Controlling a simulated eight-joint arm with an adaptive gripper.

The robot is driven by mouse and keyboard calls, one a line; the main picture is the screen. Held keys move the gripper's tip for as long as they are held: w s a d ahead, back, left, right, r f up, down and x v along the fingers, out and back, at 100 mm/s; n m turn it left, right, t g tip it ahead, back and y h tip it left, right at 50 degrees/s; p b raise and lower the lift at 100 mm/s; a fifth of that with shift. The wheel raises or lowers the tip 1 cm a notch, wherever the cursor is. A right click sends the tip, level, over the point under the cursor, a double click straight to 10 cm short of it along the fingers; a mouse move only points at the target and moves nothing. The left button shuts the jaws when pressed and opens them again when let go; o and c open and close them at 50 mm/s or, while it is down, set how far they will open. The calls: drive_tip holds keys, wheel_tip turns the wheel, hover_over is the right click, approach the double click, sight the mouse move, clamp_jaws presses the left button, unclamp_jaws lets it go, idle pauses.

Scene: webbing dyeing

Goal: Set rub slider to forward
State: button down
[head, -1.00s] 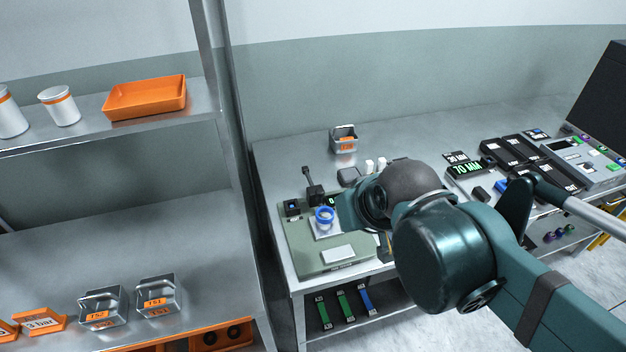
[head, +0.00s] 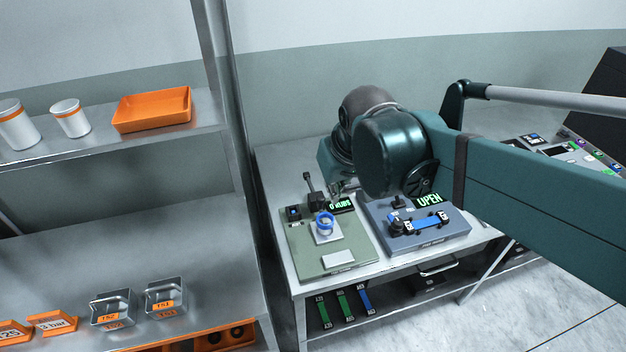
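The green rub tester (head: 302,258) sits on the left part of the metal bench. Its green-lit display (head: 341,206) reads "0 RUBS". A blue ring (head: 325,222) stands on a pale pad in its middle. A black upright lever with a block (head: 314,198) is at its back, beside a small box with a blue button (head: 293,212). I cannot tell which part is the rub slider or its setting. My gripper (head: 345,188) is above the tester's back right edge, close to the display. It is small and partly hidden by my arm, so its opening is unclear.
A blue-grey device (head: 446,240) showing "OPEN" stands right of the tester, with a blue strip across it. My arm covers much of the bench behind. A metal shelf (head: 130,230) with bins and an orange tray (head: 152,109) stands left.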

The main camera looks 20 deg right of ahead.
drive_tip(key=w+a+f+n+g+p, duration=0.1)
drive_tip(key=w+g+p, duration=0.2)
drive_tip(key=w+p, duration=0.4)
drive_tip(key=w+a+f+n+g+p, duration=0.1)
drive_tip(key=w+g+p, duration=0.3)
drive_tip(key=w, duration=1.1)
drive_tip(key=shift+w+f+h+p, duration=0.15)
drive_tip(key=shift+f+h+p, duration=0.35)
drive_tip(key=shift+p, duration=0.9)
drive_tip(key=shift+f, duration=0.1)
drive_tip(key=shift+f, duration=0.15)
drive_tip(key=shift+s+d+f+p, duration=0.15)
drive_tip(key=shift+s+d+f, duration=0.1)
drive_tip(key=shift+s+f, duration=1.05)
drive_tip(key=shift+s+d+f+p, duration=0.25)
drive_tip(key=shift+s+f, duration=0.5)
drive_tip(key=shift+f, duration=1.1)
drive_tip(key=shift+s+d+f+p, duration=0.1)
drive_tip(key=shift+s+d+f, duration=0.2)
drive_tip(key=shift+s+f, duration=1)
